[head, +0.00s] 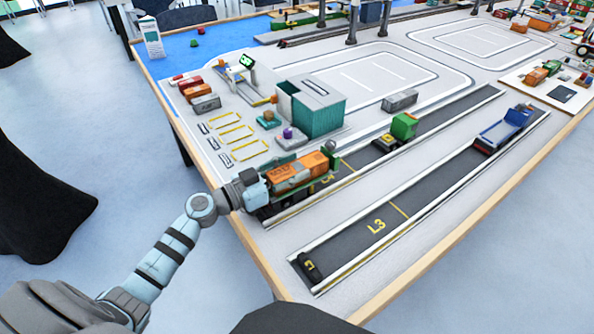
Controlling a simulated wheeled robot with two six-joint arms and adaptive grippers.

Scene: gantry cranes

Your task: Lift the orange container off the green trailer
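The orange container (298,174) lies lengthwise on the green trailer (333,158) at the near left end of a dark lane. Only the trailer's end and parts of its side show; the container and my gripper cover the rest. My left gripper (258,188) is at the container's near left end, close against it or touching. Its fingertips are not clear, so I cannot tell whether it is open or shut on the container. My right gripper is not in view.
A green truck (403,126) stands farther up the same lane. A teal-walled box (318,108) and a grey container (400,100) lie beyond. The wooden table edge (262,262) runs below my gripper.

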